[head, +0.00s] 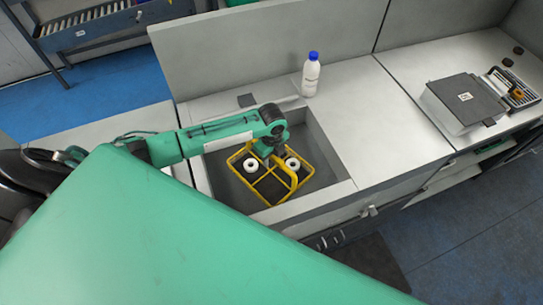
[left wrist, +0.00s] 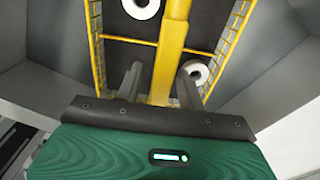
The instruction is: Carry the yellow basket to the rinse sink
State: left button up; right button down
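The yellow basket (head: 248,184) sits in a sunken grey basin (head: 324,152) in the counter. It holds white ring-shaped rolls (head: 292,163) on a dark floor. In the left wrist view its yellow handle (left wrist: 171,55) runs up the middle, with wire walls (left wrist: 97,45) on both sides. My left gripper (head: 271,157) points down over the basket. In the left wrist view its two fingers (left wrist: 158,88) stand apart, one on each side of the handle, with a gap showing on the left. My right gripper is not in view.
A white bottle with a blue cap (head: 311,75) stands on the counter behind the basin. A grey box (head: 466,100) and a tray of small items (head: 514,88) are at the far right. The counter (head: 385,130) right of the basin is clear. A grey panel rises behind.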

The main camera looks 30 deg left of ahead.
pick_arm(q)
notch_tip(320, 180, up, 10)
jog(key=shift+f+b, duration=0.1)
jog(key=shift+b, duration=1)
jog(key=shift+r, duration=0.8)
jog(key=shift+s+f, duration=0.1)
